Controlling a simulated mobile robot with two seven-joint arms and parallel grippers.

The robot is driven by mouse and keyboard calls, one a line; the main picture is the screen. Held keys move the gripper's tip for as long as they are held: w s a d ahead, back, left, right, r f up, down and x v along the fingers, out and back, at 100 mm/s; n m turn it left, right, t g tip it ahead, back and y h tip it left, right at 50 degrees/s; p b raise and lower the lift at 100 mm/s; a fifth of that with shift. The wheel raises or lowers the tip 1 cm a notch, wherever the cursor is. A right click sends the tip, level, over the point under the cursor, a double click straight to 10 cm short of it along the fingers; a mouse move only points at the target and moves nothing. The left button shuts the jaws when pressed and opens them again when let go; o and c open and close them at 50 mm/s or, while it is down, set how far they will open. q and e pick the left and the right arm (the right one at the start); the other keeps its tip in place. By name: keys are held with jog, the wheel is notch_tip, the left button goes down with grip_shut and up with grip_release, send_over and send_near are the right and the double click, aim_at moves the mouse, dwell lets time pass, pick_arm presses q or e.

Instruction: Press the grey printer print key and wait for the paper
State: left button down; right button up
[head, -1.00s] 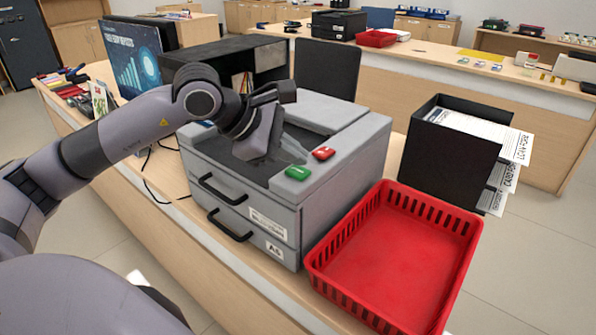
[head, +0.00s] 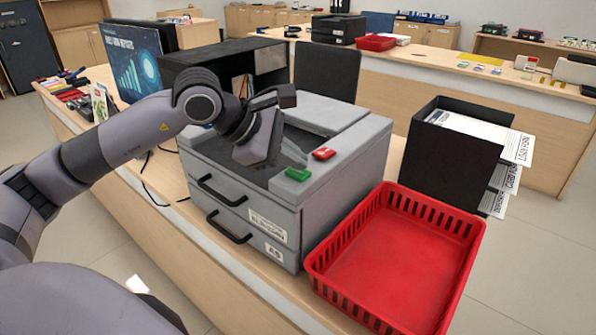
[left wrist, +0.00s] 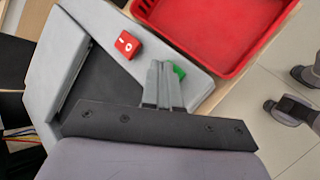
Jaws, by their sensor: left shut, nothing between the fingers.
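The grey printer (head: 330,215) stands on the counter with two black drawer handles on its front. A green key (head: 298,174) and a red key (head: 324,153) sit on its top right edge. My left gripper (head: 302,160) is shut and empty, its fingers over the printer's dark top, with the tips close to the green key. In the left wrist view the shut fingers (left wrist: 163,80) partly hide the green key (left wrist: 179,71); contact cannot be told. The red key (left wrist: 127,44) there carries white marks. My right gripper is out of view.
An empty red basket (head: 400,270) stands right of the printer. A black paper tray (head: 450,160) with printed forms is behind it. A monitor (head: 135,62) and a black shelf unit (head: 225,60) stand at the back left. Cables lie left of the printer.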

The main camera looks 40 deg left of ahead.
aim_at(293, 173)
pick_arm(q)
jog(key=shift+f, duration=0.3)
jog(key=shift+r, duration=0.1)
dwell(0.3)
jog(key=shift+r+p, duration=0.3)
jog(key=shift+r, duration=0.55)
jog(key=shift+r, duration=0.1)
notch_tip(293, 173, up, 5)
jog(key=p, duration=0.3)
jog(key=shift+p, duration=0.4)
dwell(0.3)
